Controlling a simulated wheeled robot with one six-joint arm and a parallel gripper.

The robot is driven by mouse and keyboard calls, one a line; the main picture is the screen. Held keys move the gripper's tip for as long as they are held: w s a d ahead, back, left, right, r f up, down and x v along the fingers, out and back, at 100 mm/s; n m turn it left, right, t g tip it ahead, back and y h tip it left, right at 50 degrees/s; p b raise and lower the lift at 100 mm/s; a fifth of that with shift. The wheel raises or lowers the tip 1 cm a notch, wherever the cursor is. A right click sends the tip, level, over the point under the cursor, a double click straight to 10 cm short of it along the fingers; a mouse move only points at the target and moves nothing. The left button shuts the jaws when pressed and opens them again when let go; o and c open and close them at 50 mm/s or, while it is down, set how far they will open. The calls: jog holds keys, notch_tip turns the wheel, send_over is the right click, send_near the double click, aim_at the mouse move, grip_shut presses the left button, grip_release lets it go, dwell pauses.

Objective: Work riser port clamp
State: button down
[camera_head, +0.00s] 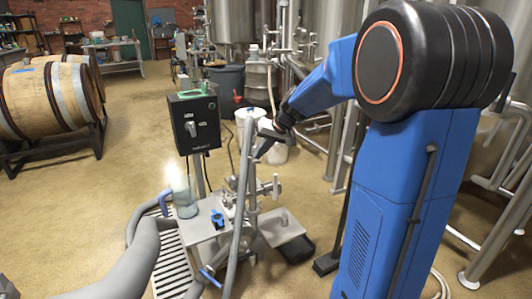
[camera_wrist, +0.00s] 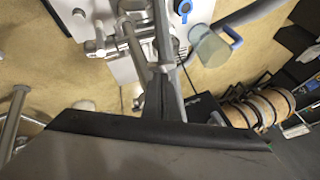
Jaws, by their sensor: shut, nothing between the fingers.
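Which fitting is the riser port clamp I cannot tell for certain. My gripper (camera_head: 266,141) is shut and empty beside the upper part of the riser, above the fittings. In the wrist view my gripper (camera_wrist: 165,75) points toward the bench and overlaps part of the fittings. Whether it touches the riser is unclear.
A black control box (camera_head: 195,120) stands left of the riser. A clear jug (camera_head: 184,197) with a blue handle sits at the bench's left, beside a floor grating (camera_head: 170,268). A thick grey hose (camera_head: 125,260) crosses the front left. White buckets (camera_head: 273,148) stand behind. Open floor lies left.

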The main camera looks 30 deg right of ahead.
jog(key=shift+w+a+m+h, duration=0.3)
jog(key=shift+a+m, duration=0.2)
jog(key=shift+m, duration=0.1)
jog(key=shift+w+a, duration=0.25)
jog(key=shift+a, duration=0.15)
jog(key=v, duration=1.7)
jog(key=shift+s, duration=0.3)
jog(key=shift+d, duration=0.15)
